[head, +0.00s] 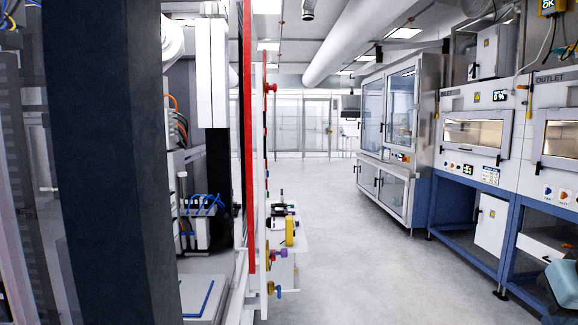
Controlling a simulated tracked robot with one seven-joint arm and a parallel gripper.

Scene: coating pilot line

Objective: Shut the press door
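A tall panel with a red edge (248,130) stands nearly edge-on left of the middle in the head view. It may be the press door, standing open, but I cannot tell for sure. Left of it is an open machine bay (195,200) with blue and orange hoses and a white upright housing (211,70). The door's handle and latch cannot be made out. My gripper is not in view.
A white shelf (290,245) with small coloured parts stands just right of the red-edged panel. A glazed cabinet (388,130) and a blue-framed oven line (470,150) line the right side. The grey floor (345,240) between is clear. A dark post (105,150) blocks much of the left.

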